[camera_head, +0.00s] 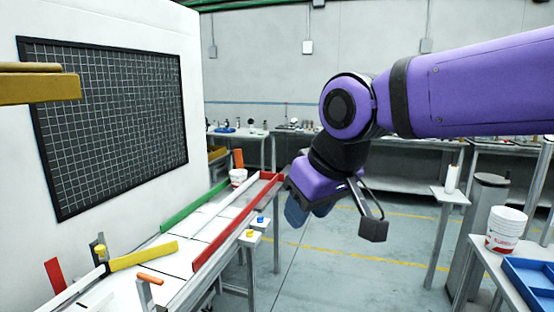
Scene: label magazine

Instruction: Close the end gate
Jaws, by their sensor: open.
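A long bench with white lanes (183,243) runs along the white cabinet at left. A yellow bar (143,256) lies slantwise across its near part, by a small post with a yellow knob. A long red rail (224,236) edges the right side, with a red piece at the far end (270,176). I cannot tell for sure which part is the end gate. My gripper (336,220) hangs right of the far end, over the floor in the picture. Its fingers are spread apart with nothing between them. It looks apart from the bench.
A green rail (193,206) lines the cabinet side, and a white cup (238,177) stands near the far end. An orange-tipped lever (150,279) and red upright (55,275) are close by. At right, a table holds a white bucket (506,230) and blue tray (535,275). Floor between is clear.

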